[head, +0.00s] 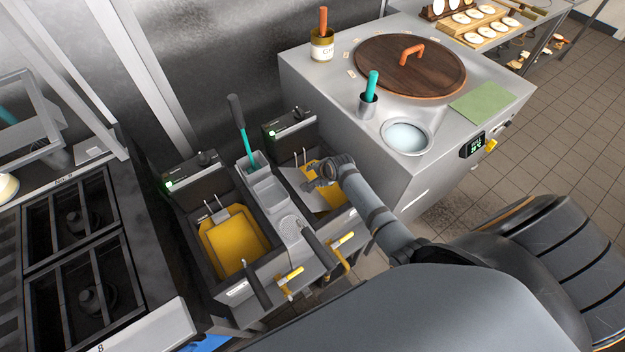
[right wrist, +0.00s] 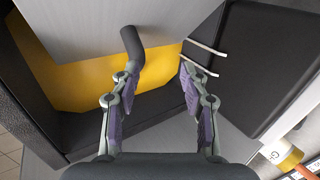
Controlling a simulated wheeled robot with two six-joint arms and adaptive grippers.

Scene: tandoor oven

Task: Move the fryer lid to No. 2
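In the right wrist view a flat grey metal panel, seemingly the fryer lid (right wrist: 85,25), lies over part of the yellow oil (right wrist: 85,85). A dark curved handle (right wrist: 130,42) stands out from it. My right gripper (right wrist: 158,76) is open, its fingers pointing toward the panel. The handle's end is close to the left finger, and no grip on it shows. In the head view my right gripper (head: 322,173) is over the right fryer (head: 335,198) and hides part of it. The left fryer (head: 235,245) shows yellow oil uncovered. My left gripper is out of view.
A grey divider (head: 270,190) with a turquoise-handled tool (head: 238,125) stands between the fryers. The tandoor counter (head: 320,90) with a round wooden lid (head: 385,65) rises close on the right. A burner stove (head: 75,215) is at left.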

